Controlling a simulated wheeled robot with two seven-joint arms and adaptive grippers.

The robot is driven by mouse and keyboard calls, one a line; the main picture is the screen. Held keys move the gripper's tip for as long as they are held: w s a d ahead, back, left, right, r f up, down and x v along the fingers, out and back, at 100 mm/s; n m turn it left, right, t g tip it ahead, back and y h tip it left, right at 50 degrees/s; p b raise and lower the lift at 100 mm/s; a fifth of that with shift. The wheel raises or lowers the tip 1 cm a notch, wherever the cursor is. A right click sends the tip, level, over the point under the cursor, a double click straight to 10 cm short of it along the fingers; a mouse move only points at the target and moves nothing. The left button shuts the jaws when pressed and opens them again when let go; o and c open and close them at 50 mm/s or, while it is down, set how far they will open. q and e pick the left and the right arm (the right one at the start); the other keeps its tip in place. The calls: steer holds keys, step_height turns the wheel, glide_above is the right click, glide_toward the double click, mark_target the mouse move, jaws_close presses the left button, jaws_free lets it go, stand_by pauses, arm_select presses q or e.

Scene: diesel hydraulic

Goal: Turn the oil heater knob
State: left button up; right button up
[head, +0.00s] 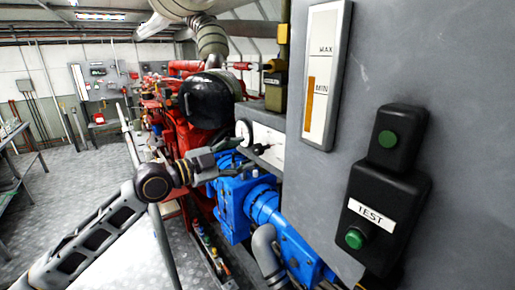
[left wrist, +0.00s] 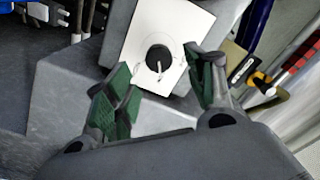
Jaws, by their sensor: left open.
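The knob is a round black disc with a light pointer (left wrist: 158,59), on a white plate (left wrist: 185,22) fixed to a grey box. I take this as the oil heater knob. In the head view the white plate (head: 270,138) shows edge-on beside the blue machinery, with a dark knob (head: 262,148) standing out from it. My left gripper (head: 238,152) reaches towards the plate from the left. In the left wrist view its green-padded fingers (left wrist: 162,72) are open, one on each side of the knob. I cannot tell whether they touch it. My right gripper is not in view.
A grey cabinet with a level gauge (head: 324,75) and a black TEST button box (head: 380,215) stands close on the right. Blue pump parts (head: 240,200) lie below the plate, and a round white dial (head: 243,132) is beside it. The floor at left (head: 80,185) is clear.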

mark_target(255, 150)
arm_select(q)
steer(key=shift+p+x, duration=0.5)
steer(key=shift+x, duration=1.3)
steer(key=shift+p+x, duration=0.4)
steer(key=shift+x, duration=1)
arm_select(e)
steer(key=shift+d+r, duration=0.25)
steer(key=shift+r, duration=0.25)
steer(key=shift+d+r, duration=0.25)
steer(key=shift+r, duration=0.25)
arm_select(q)
steer(key=shift+c, duration=0.4)
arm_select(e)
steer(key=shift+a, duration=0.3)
arm_select(q)
steer(key=c, duration=0.9)
steer(key=shift+c, duration=0.3)
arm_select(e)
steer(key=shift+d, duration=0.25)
